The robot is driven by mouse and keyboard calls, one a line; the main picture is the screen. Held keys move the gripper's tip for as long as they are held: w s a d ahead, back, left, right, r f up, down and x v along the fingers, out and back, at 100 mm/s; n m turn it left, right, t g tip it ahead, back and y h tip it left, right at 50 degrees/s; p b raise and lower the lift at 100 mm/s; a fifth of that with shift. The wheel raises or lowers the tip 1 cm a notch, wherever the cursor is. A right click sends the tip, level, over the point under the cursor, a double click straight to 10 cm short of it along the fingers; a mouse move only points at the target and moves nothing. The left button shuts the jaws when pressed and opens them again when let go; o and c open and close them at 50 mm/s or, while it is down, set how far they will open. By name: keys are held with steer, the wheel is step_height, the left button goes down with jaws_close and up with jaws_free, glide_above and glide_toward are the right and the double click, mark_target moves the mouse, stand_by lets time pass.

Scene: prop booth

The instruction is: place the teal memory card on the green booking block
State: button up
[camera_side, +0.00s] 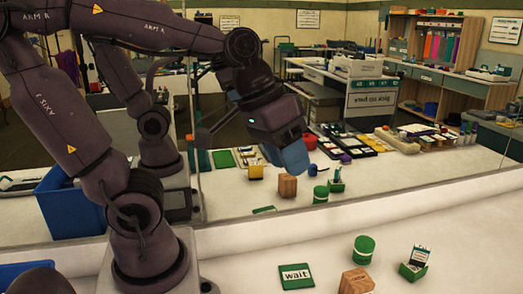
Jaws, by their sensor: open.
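My gripper (289,157) hangs high, pointing down, well above and to the left of the loose objects; its jaws are open, seen side-on, with nothing clearly held. A flat green square piece (297,276) with a white "wait" label lies on the pale table. A small green block (411,271) stands at the right, with a small white-and-dark card (420,254) upright or leaning in it. I cannot tell for certain which of these pieces is the memory card and which the booking block. My gripper touches none of them.
A green round tin (363,249) and a wooden cube (356,282) stand between them. A mirror-like pane behind repeats these objects and my arm. A blue bin edge (25,275) is at the lower left. The pale table (470,225) is clear at the right.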

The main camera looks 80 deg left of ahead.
steer(key=s, duration=0.1)
steer(key=s+a+m+y, duration=0.1)
steer(key=s+a+m+t, duration=0.1)
steer(key=shift+s+r+y, duration=0.15)
steer(key=shift+s+y, duration=0.15)
